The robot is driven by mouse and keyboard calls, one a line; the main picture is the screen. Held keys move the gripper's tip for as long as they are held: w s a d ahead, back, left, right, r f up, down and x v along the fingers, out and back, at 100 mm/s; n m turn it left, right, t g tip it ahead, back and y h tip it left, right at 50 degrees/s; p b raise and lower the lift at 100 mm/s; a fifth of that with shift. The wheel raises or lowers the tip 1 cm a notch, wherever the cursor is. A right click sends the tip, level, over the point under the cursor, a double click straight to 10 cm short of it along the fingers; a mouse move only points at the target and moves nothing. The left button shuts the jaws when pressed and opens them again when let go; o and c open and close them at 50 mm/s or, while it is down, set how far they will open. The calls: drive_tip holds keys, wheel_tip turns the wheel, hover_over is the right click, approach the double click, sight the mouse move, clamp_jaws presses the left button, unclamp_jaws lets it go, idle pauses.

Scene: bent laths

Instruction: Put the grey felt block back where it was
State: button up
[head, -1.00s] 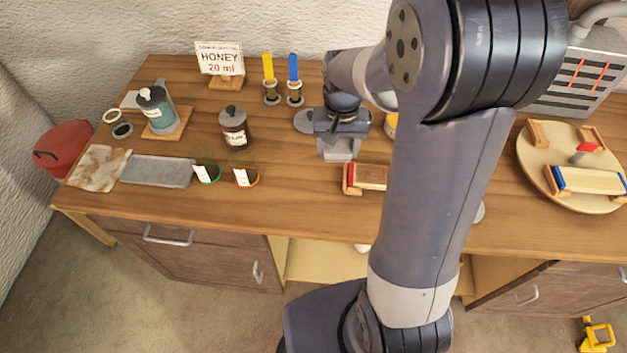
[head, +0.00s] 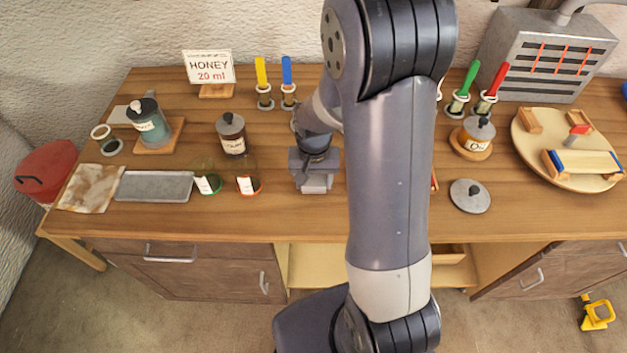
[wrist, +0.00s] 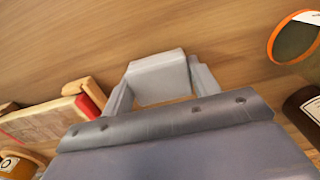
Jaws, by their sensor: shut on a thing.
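The grey felt block (wrist: 156,78) sits between the two fingers of my gripper (wrist: 160,85) in the wrist view, with wood tabletop behind it. My gripper is shut on it. In the head view my gripper (head: 314,180) is over the middle of the table, to the right of the orange-rimmed glass (head: 247,182). The block is small there and hard to tell from the grey fingers. I cannot tell whether the block touches the tabletop.
In the wrist view a wooden piece with a red end (wrist: 62,120) lies left of my gripper. A green-rimmed glass (head: 208,180), a dark jar (head: 232,138) and a grey tray (head: 154,186) stand left. A round lid (head: 470,196) lies right. My arm hides the table's centre right.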

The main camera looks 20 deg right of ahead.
sight(314, 180)
drive_tip(key=shift+f, duration=0.45)
drive_tip(key=shift+f, duration=0.1)
drive_tip(key=o, duration=1)
wheel_tip(314, 180, up, 12)
drive_tip(key=shift+r+b, duration=0.15)
drive_tip(key=shift+b, duration=0.25)
